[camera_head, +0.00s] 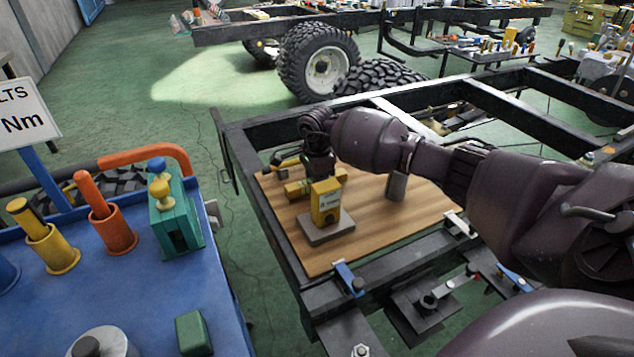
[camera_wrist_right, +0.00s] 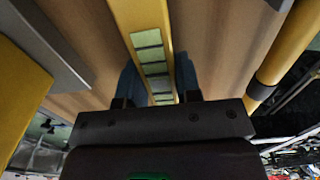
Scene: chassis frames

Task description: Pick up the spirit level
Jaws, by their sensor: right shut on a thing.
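The spirit level is a yellow bar (camera_head: 298,188) over the wooden board (camera_head: 385,222) on the black chassis frame. In the right wrist view the spirit level (camera_wrist_right: 151,48) runs away from me, with a row of pale green windows along it. My right gripper (camera_head: 319,172) points down at it from above. In the wrist view my right gripper's dark fingers (camera_wrist_right: 158,82) stand on both sides of the bar, shut on it. I cannot tell whether the bar touches the board. Part of it is hidden by the gripper and a yellow box. My left gripper is not in view.
The yellow box (camera_head: 326,201) stands on a grey plate (camera_head: 322,231) close in front of the gripper. A yellow-handled tool (camera_head: 287,161) lies just behind the level. A grey block (camera_head: 396,188) stands to the right. The board's front right is clear.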

